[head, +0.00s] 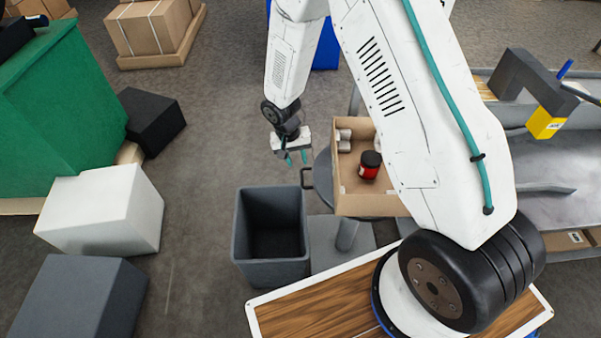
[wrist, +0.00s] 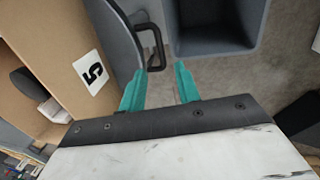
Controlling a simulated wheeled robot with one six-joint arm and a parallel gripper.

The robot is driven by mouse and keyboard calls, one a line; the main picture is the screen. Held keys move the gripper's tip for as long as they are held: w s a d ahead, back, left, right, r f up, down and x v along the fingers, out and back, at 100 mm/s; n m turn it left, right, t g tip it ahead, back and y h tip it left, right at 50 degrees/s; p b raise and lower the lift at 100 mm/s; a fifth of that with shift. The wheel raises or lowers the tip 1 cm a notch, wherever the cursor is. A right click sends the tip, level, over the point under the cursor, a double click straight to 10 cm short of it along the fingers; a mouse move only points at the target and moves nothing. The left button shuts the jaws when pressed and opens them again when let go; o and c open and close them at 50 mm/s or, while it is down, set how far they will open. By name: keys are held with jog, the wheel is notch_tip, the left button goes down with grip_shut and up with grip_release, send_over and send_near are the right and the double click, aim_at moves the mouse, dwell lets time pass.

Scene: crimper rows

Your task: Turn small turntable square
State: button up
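The small turntable (head: 322,172) is a grey round disc on a post, largely hidden under an open cardboard box (head: 345,206) and behind my arm. Its dark handle (head: 307,178) sticks out on the left side. In the wrist view, the turntable's rim (wrist: 124,38) and handle (wrist: 158,48) show beyond my fingertips, and the box (wrist: 62,38) with a "5" label is at left. My gripper (head: 290,158) has its teal fingers apart, up and left of the handle. In the wrist view, the gripper (wrist: 159,70) is empty; the handle's near end appears between the fingertips, its depth unclear.
A red jar (head: 369,170) with a black lid and several pale pieces are in the box. A grey open bin (head: 271,265) stands just below the handle. White (head: 105,208) and dark blocks lie left. Bare floor (head: 215,150) is left of my gripper.

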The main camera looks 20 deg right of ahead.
aim_at(302, 177)
jog(key=f, duration=0.2)
jog(key=d+f, duration=0.1)
jog(key=f, duration=0.4)
jog(key=shift+s+d+f, duration=0.15)
jog(key=shift+s+f, duration=0.05)
jog(key=shift+f, duration=0.05)
grip_shut()
